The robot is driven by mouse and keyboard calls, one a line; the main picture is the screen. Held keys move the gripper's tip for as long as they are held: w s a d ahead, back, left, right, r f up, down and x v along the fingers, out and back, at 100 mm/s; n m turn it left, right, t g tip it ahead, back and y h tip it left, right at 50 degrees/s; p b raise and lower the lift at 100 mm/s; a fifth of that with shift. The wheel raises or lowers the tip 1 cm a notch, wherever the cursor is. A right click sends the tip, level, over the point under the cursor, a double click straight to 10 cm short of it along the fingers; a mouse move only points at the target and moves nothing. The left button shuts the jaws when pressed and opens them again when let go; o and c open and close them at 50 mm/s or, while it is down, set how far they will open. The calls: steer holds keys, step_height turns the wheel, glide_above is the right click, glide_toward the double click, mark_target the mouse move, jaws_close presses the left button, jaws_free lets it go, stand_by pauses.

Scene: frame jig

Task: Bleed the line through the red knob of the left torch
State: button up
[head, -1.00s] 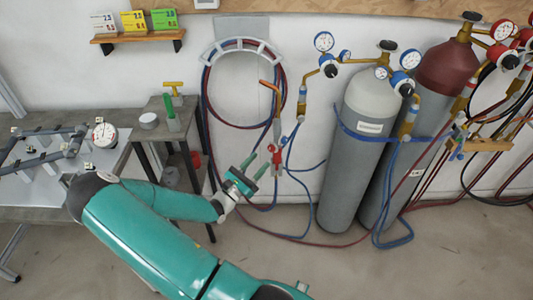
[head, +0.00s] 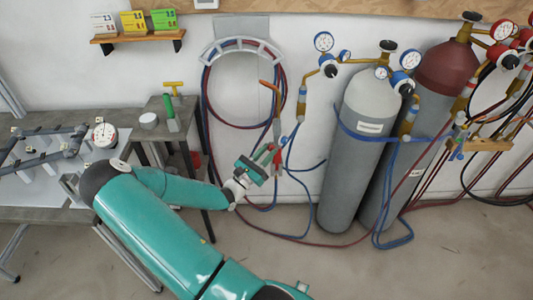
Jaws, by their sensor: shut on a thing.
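The left torch (head: 276,120) hangs upright against the wall below the hose rack, its copper-coloured tip bent to the left at the top. Its red knob (head: 278,157) is low on the torch body, just above the hoses. My gripper (head: 271,157) has come up to the knob from the left, with its green fingers at the knob's left side. It is shut on the red knob. The fingers partly cover the knob, so the exact contact is hard to see.
Two gas cylinders, one grey (head: 352,165) and one with a dark red top (head: 444,72), stand to the right with gauges. Coiled hoses hang on a wall rack (head: 240,46). A small side table (head: 168,103) stands left. Loose hoses lie on the floor.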

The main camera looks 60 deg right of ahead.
steer(key=shift+n, duration=0.4)
steer(key=n+t, duration=0.2)
steer(key=n, duration=0.1)
steer(key=n+t, duration=0.2)
steer(key=n, duration=0.1)
steer(key=shift+s+a+h, duration=0.1)
steer(key=shift+h, duration=0.2)
steer(key=n+t, duration=0.1)
steer(key=n, duration=0.2)
steer(key=n+t+y, duration=0.1)
steer(key=n+t, duration=0.1)
steer(key=n, duration=0.2)
steer(key=shift+s+r+n, duration=0.1)
steer(key=shift+s+n, duration=0.05)
steer(key=shift+n, duration=0.15)
steer(key=n+y, duration=0.1)
steer(key=n, duration=0.2)
steer(key=n+t+y, duration=0.1)
steer(key=n, duration=0.2)
steer(key=shift+r, duration=0.15)
steer(key=n+y, duration=0.2)
steer(key=n, duration=0.2)
steer(key=shift+r+n, duration=0.1)
steer(key=shift+n, duration=0.2)
steer(key=o, duration=1)
steer(key=shift+a, duration=0.1)
